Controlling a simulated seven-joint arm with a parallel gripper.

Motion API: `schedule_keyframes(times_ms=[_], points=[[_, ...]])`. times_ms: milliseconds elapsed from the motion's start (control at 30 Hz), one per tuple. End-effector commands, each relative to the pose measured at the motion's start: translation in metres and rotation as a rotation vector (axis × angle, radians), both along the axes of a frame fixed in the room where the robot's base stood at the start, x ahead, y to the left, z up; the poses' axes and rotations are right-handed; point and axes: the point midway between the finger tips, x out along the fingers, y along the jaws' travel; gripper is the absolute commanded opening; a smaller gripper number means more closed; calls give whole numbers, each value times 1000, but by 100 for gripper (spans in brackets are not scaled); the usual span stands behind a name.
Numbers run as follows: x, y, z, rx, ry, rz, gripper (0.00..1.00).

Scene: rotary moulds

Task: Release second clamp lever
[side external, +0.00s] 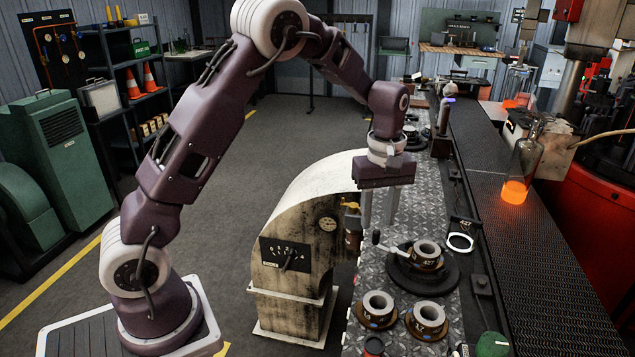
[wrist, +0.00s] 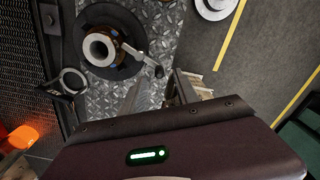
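A grey ring-shaped mould (side external: 426,252) sits on a dark round turntable (side external: 445,283) on the diamond-plate bench. It also shows at the upper left of the wrist view (wrist: 100,47). One clamp lever (side external: 388,247) sticks out from the mould's side and ends in a dark knob. In the wrist view the lever (wrist: 140,58) points down and right toward my fingers. I cannot make out another lever. My gripper (side external: 379,215) points down above the lever's knob end, with its two fingers apart and nothing between them. In the wrist view the gripper (wrist: 157,88) is also open.
Two more moulds (side external: 378,308) (side external: 428,319) stand at the bench's near end. A lit ring lamp (side external: 460,242) is right of the turntable. A weathered machine housing (side external: 300,240) stands close left of the gripper. A glowing bottle (side external: 521,172) stands on the conveyor (side external: 530,270).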

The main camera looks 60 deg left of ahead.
Motion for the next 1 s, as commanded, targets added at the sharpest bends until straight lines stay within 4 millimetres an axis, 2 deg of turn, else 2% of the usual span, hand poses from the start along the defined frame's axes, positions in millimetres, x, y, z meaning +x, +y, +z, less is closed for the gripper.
schedule_keyframes(times_ms=[67, 167, 500, 800, 1000], points=[[1, 0, 22, 1, -7, -2, 37], [-12, -5, 45, -12, -30, -49, 37], [-72, -24, 108, -40, -142, -267, 37], [-137, -39, 143, -34, -249, -480, 37], [-168, -45, 151, -19, -296, -581, 37]])
